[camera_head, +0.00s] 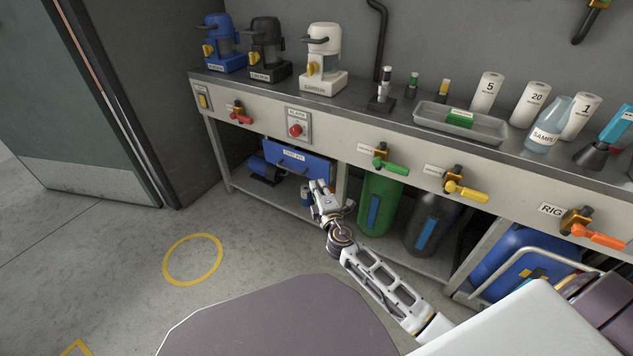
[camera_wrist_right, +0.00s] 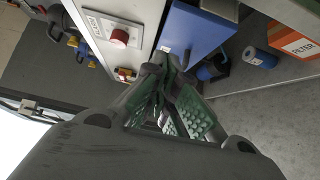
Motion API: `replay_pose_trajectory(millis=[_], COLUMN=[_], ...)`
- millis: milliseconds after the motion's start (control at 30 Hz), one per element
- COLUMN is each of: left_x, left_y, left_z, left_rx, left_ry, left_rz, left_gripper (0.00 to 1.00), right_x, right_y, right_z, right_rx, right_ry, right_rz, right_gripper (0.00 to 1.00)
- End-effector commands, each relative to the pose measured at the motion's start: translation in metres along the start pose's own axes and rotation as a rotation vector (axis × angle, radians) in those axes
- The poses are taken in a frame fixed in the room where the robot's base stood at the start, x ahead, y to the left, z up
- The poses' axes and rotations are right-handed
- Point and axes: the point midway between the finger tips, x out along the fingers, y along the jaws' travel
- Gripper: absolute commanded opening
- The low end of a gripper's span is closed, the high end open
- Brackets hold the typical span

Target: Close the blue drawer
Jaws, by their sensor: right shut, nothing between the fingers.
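The blue drawer (camera_head: 296,160) sits under the bench, left of the green cylinder, with a white label on its front. It also shows in the wrist view as a blue panel (camera_wrist_right: 196,32). It appears to stand out from the bench; how far I cannot tell. My right gripper (camera_head: 318,187) is shut and empty, just below the right end of the drawer front in the head view. In the wrist view its fingertips (camera_wrist_right: 165,66) overlap the panel's near edge; contact cannot be told. My left gripper is not in view.
A red button box (camera_head: 297,128) is on the bench front above the drawer. A green cylinder (camera_head: 379,203) and a dark cylinder (camera_head: 430,223) stand right of my gripper. A FILTER box (camera_wrist_right: 296,40) lies beyond the drawer. Floor at left is clear.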

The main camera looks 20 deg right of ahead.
Motion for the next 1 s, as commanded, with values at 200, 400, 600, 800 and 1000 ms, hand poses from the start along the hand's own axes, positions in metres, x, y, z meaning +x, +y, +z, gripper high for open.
replay_pose_trajectory(millis=[200, 400, 600, 800, 1000], left_x=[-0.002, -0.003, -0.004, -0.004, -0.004], left_y=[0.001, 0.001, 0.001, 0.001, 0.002], left_z=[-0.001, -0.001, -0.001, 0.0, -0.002], left_rx=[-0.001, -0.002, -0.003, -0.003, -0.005], left_ry=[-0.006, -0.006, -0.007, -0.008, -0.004], left_rz=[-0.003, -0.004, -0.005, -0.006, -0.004], left_gripper=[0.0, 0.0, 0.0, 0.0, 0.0], right_x=[-0.019, -0.031, -0.035, -0.035, -0.034], right_y=[0.0, 0.0, 0.0, 0.0, 0.004], right_z=[0.0, 0.001, 0.001, 0.0, 0.0], right_rx=[0.001, 0.0, 0.0, 0.0, 0.001], right_ry=[-0.001, -0.001, -0.001, -0.001, -0.001], right_rz=[-0.001, -0.001, 0.0, 0.0, 0.004], right_gripper=[0.0, 0.0, 0.0, 0.0, 0.19])
